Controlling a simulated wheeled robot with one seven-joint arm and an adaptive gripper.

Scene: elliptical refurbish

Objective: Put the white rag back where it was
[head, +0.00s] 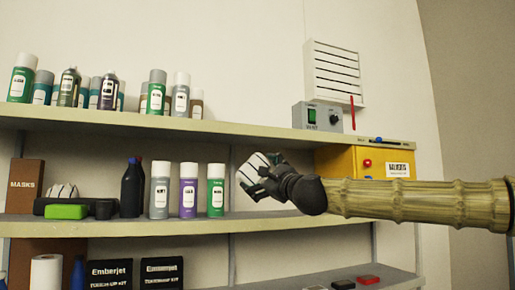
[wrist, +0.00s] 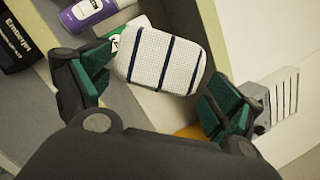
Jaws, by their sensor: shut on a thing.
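The white rag (head: 253,168) has thin dark stripes and is bunched into a rounded pad. My gripper (head: 258,180) is shut on it and holds it up in front of the shelves, right of the spray cans on the middle shelf. In the wrist view the rag (wrist: 160,60) sits between the two green-padded fingers of my gripper (wrist: 155,84). A similar white, dark-striped thing (head: 62,190) rests on the middle shelf at the left, behind a green block (head: 66,211).
The middle shelf (head: 130,227) holds a masks box (head: 26,185), dark bottles (head: 132,188) and several spray cans (head: 188,190). Cans crowd the upper shelf (head: 130,122). A yellow box (head: 350,161) stands behind my arm. Shelf space right of the green-labelled can looks bare.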

